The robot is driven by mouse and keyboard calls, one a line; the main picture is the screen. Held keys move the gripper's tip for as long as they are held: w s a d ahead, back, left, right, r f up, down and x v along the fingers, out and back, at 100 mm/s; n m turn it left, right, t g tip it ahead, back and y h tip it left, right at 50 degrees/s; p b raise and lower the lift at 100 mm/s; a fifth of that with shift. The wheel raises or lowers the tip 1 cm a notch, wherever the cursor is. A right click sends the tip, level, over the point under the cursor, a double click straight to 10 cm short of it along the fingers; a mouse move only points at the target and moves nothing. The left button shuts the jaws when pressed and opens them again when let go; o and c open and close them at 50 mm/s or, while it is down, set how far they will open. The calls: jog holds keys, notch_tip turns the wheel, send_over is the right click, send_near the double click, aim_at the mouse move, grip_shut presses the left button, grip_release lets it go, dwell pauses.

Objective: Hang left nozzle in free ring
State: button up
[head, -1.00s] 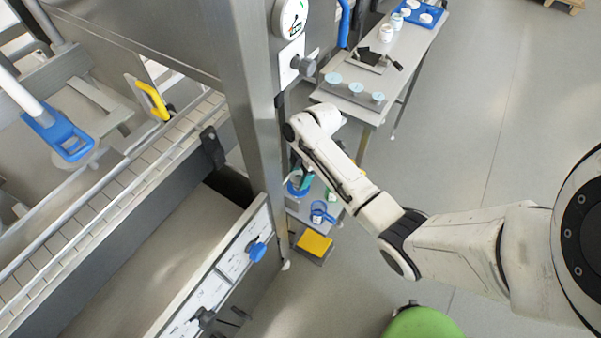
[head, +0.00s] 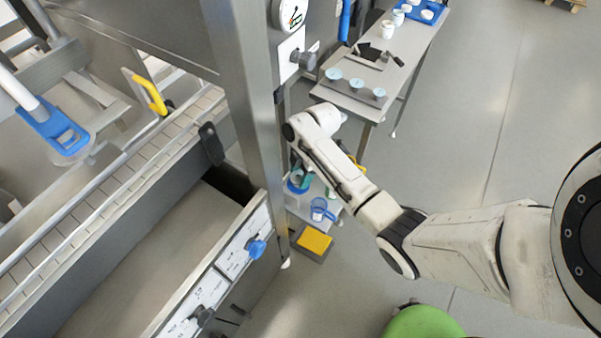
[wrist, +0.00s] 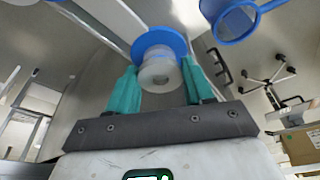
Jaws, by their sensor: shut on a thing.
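My gripper (wrist: 163,88) has teal fingers shut on a pale, translucent nozzle (wrist: 158,75) with a wide blue collar (wrist: 160,42). The collar lies just beyond the fingertips. In the head view the blue collar (head: 298,184) shows just right of the steel post, below my forearm, which partly hides the gripper. A blue ring-shaped thing (wrist: 211,14) is at the upper right of the wrist view, apart from the held nozzle. I cannot tell whether it is the free ring or a jug.
A low shelf beside the post holds a blue jug (head: 322,210), with a yellow block (head: 314,242) below. The machine's steel post (head: 250,110) stands close left of my arm. A panel with a blue knob (head: 256,248) is in front.

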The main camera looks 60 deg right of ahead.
jog(key=o, duration=1.6)
jog(key=shift+r, duration=0.1)
notch_tip(320, 180, up, 7)
jog(key=p, duration=0.7)
dwell(0.4)
